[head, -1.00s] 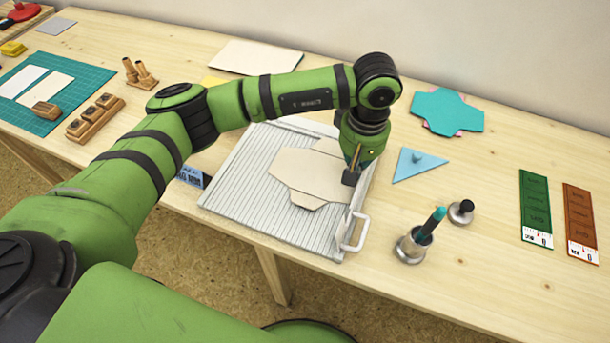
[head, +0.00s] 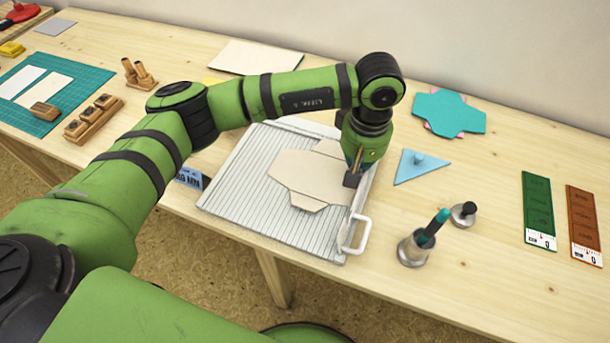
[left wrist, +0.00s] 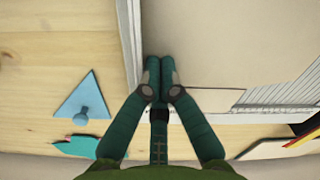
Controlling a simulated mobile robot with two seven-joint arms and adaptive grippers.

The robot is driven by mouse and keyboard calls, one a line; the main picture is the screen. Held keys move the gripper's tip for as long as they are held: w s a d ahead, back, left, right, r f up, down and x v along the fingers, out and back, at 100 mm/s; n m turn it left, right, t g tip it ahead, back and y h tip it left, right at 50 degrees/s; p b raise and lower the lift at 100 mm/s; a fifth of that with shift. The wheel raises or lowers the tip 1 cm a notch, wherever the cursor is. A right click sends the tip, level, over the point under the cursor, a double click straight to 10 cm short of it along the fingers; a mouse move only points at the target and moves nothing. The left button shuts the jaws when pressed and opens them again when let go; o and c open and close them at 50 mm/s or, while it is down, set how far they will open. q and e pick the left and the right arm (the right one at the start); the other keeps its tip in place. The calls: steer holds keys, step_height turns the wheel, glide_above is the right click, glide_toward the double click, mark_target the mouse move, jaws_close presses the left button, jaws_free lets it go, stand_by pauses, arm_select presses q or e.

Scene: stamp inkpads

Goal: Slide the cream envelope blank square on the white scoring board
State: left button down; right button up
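The cream envelope blank (head: 305,178) lies flat on the ribbed white scoring board (head: 240,198), its right part beside the board's raised right edge. It also shows in the left wrist view (left wrist: 225,40), large and close. My left gripper (head: 352,180) points down at the right side of the blank, by that raised edge. In the left wrist view its fingertips (left wrist: 160,72) are together with nothing seen between them, at the blank's border. I cannot tell whether they touch it. The arm hides part of the board's back side. My right gripper is in neither view.
A white handle (head: 356,235) stands at the board's front right corner. A wooden stamp rack (head: 94,118) stands left.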

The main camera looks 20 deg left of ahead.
arm_select(q)
steer(key=r, duration=0.1)
steer(key=d+r+p, duration=0.1)
steer(key=r, duration=0.1)
steer(key=shift+s+r, duration=0.1)
steer(key=shift+r, duration=0.1)
step_height(320, 180, up, 2)
steer(key=shift+s+d+r+p, duration=0.1)
steer(key=shift+d+p, duration=0.05)
steer(key=shift+p, duration=0.3)
steer(key=shift+a+r+p, duration=0.25)
steer(key=shift+r+p, duration=0.05)
steer(key=shift+r, duration=0.45)
